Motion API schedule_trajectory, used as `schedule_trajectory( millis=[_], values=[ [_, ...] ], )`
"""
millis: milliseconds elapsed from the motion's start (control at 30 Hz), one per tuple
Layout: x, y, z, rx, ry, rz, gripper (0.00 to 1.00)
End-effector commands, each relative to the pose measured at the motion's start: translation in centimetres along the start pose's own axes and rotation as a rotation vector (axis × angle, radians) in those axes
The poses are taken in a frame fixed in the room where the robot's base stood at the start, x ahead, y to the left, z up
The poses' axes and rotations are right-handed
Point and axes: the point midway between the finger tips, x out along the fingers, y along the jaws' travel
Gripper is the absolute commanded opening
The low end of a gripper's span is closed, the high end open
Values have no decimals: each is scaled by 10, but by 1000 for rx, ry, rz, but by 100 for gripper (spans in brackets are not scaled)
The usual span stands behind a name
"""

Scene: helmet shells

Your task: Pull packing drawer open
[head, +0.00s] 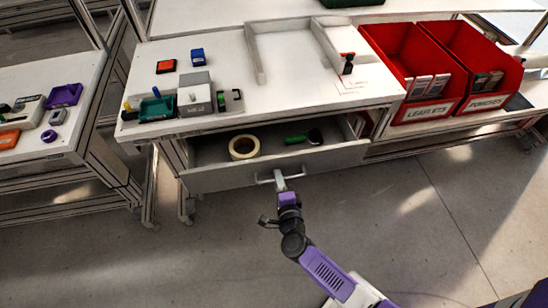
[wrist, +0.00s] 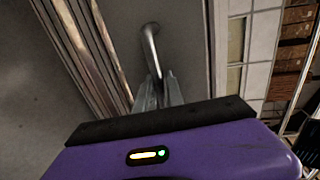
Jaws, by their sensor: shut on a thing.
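The packing drawer (head: 215,181) under the white workbench (head: 300,78) stands partly open in the head view. A roll of tape (head: 244,147) and a green-handled tool (head: 297,139) lie inside it. Its bar handle (head: 265,181) is on the middle of the grey front. My gripper (head: 279,181) is shut on the handle, with my purple arm reaching up to it from below. In the wrist view, the fingers (wrist: 158,90) close around the handle (wrist: 150,45), whose lower part is hidden between them.
Red bins marked leaflets (head: 428,112) and pongies-like lettering (head: 486,102) stand at the bench's right. A side table (head: 40,150) with small items is at the left. The grey floor (head: 180,260) before the drawer is clear.

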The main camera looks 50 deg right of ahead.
Motion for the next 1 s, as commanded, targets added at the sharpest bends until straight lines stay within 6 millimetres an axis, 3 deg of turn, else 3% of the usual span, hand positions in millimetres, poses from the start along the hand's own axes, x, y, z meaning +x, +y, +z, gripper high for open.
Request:
schedule_trajectory(
  millis=[200,400,600,1000],
  values=[
    [-48,10,0,-1,0,2,0],
    [-75,16,0,0,0,1,0],
    [-87,19,0,0,1,1,0],
    [-89,19,0,0,1,1,0]
  ],
)
